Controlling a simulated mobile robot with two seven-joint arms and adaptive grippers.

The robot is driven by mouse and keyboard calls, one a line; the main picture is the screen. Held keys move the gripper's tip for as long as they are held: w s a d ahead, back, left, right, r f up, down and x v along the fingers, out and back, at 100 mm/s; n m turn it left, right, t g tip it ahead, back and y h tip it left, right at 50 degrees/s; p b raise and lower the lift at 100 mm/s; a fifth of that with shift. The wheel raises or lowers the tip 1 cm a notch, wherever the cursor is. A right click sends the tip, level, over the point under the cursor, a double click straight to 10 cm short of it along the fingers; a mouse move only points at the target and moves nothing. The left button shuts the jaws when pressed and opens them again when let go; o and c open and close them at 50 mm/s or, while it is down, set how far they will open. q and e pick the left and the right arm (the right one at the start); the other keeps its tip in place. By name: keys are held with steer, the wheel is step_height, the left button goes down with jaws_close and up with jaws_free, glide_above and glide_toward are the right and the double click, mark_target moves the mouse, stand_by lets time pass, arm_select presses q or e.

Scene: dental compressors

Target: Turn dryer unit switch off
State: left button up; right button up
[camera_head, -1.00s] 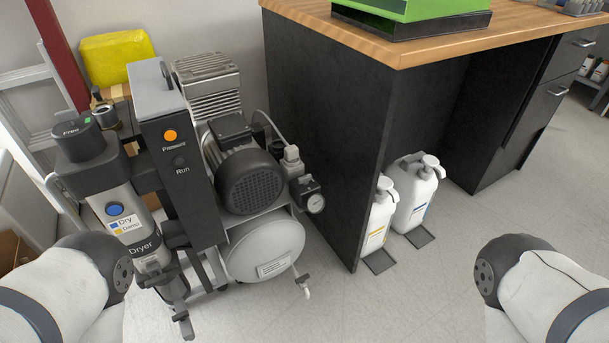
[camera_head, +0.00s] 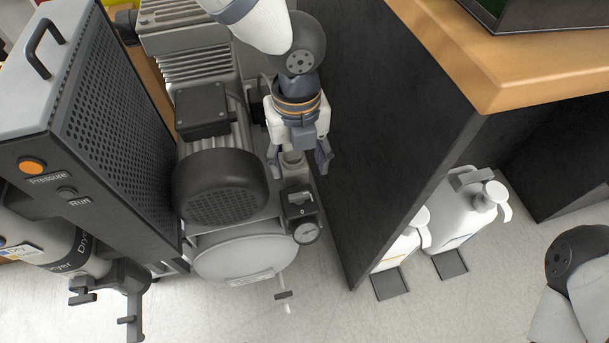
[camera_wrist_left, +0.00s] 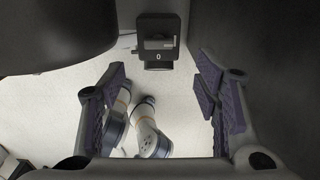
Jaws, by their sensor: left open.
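A small black switch box (camera_head: 299,203) marked 0 sits on the compressor, just above a round pressure gauge (camera_head: 306,231). In the left wrist view the switch box (camera_wrist_left: 158,42) is upright at top centre, with a grey lever or slot above the 0. My left gripper (camera_head: 298,160) points down just above the box, between motor and cabinet side. Its fingers are open and empty, apart from the box; in the wrist view the padded fingers (camera_wrist_left: 161,90) spread to either side. The dryer unit (camera_head: 75,250) is at the left, partly cut off. My right gripper is out of view.
The compressor motor (camera_head: 220,187) is close left of my left gripper, and the dark cabinet side (camera_head: 385,120) is close on its right. A tall perforated housing (camera_head: 110,120) stands further left. White bottles (camera_head: 462,215) stand under the wooden worktop (camera_head: 480,60).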

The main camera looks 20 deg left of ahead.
mark_target(299, 195)
arm_select(q)
step_height(299, 195, down, 10)
steer(key=b, duration=0.2)
steer(key=shift+s+b, duration=0.15)
steer(key=shift+b, duration=0.2)
steer(key=shift+c, duration=0.3)
steer(key=shift+r, duration=0.1)
steer(key=c, duration=1.1)
